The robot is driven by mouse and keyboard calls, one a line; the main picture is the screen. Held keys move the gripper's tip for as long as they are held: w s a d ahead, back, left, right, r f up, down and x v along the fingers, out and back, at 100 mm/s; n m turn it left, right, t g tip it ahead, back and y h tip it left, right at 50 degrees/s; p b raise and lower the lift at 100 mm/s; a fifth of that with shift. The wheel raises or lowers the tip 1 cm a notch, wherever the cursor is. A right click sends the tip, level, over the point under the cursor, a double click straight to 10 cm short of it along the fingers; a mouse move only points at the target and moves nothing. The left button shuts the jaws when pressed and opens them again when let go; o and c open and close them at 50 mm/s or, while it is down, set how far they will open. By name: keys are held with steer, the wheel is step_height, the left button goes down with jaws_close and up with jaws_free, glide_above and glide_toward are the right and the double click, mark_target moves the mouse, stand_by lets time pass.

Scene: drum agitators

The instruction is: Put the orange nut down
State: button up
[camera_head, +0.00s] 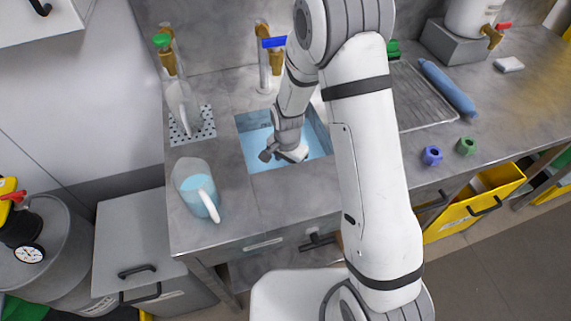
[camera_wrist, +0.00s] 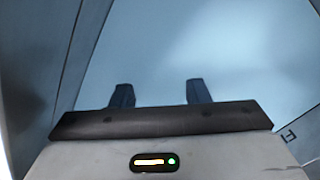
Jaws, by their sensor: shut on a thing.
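My gripper (camera_head: 268,153) is low in the blue-lit sink basin (camera_head: 258,122), in the middle of the counter. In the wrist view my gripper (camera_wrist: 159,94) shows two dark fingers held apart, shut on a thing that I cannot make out. I take it as the orange nut, but no orange shows in either view. A blue nut (camera_head: 432,155) and a green nut (camera_head: 466,146) lie on the counter to the right of my arm.
Taps (camera_head: 264,65) rise behind the basin. A blue roller (camera_head: 447,88) lies at the right. A yellow drawer (camera_head: 478,205) stands open under the counter. The counter's front strip around the nuts is clear.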

steer(key=o, duration=1.2)
steer(key=shift+f, duration=0.1)
step_height(320, 180, up, 12)
steer(key=s+d+r+n+t, duration=0.1)
steer(key=s+d+r+n, duration=0.1)
steer(key=s+d+r, duration=0.2)
steer(key=s+d+r+n+t, duration=0.1)
steer(key=s+d+r+n, duration=0.1)
steer(key=s+d+r, duration=0.3)
steer(key=s+d+r+n+t, duration=0.1)
steer(key=s+d+r+n, duration=0.2)
steer(key=s+r, duration=0.3)
steer(key=shift+s+d+r, duration=0.1)
steer(key=shift+s+d, duration=0.2)
steer(key=shift+s, duration=0.35)
steer(key=shift+s+d+r, duration=0.1)
steer(key=shift+s+d, duration=0.2)
steer(key=shift+s, duration=0.3)
steer(key=shift+s+d+r, duration=0.1)
steer(key=shift+s+d, duration=0.2)
steer(key=shift+s, duration=0.35)
